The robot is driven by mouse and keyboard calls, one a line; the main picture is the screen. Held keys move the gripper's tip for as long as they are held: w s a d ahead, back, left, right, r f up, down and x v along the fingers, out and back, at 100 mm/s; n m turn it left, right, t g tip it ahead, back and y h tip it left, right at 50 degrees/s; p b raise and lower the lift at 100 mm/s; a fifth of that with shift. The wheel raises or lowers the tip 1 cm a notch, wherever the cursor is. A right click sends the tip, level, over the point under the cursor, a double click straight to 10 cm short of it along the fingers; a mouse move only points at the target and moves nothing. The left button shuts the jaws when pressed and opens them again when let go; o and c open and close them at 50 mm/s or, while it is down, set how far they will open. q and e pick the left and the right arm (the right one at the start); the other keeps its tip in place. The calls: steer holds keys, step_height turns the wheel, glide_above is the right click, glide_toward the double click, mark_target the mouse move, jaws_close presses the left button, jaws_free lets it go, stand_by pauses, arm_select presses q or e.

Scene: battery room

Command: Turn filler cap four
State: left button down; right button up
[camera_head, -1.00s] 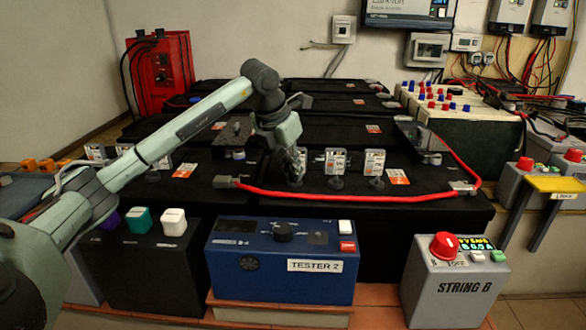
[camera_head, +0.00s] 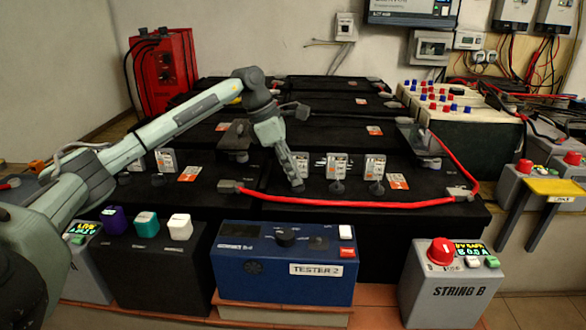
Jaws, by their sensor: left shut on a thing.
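A row of dark filler caps runs along the front black batteries, with small clear-and-orange labelled pieces standing behind several of them. One cap (camera_head: 337,187) and another cap (camera_head: 376,188) show to the right of my left gripper. My left gripper (camera_head: 297,186) points down at the battery top (camera_head: 430,200), left of those two caps. Its fingers are closed at the place of a cap in the row; they hide that cap, so its turn cannot be seen. I cannot tell the cap numbers. My right gripper is not in view.
A red cable (camera_head: 350,203) curves across the battery front, close to the gripper. A blue tester box (camera_head: 265,262) stands in front, and a grey String B box (camera_head: 450,282) at front right. A red cabinet (camera_head: 163,70) stands at back left.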

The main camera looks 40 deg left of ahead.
arm_select(q)
steer(key=shift+m, duration=0.7)
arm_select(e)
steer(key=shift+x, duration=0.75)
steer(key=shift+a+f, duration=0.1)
arm_select(q)
steer(key=c, duration=1.6)
jaws_free()
steer(key=shift+g, duration=0.3)
steer(key=v, duration=1.2)
steer(key=shift+a, duration=0.2)
steer(key=shift+f, duration=0.1)
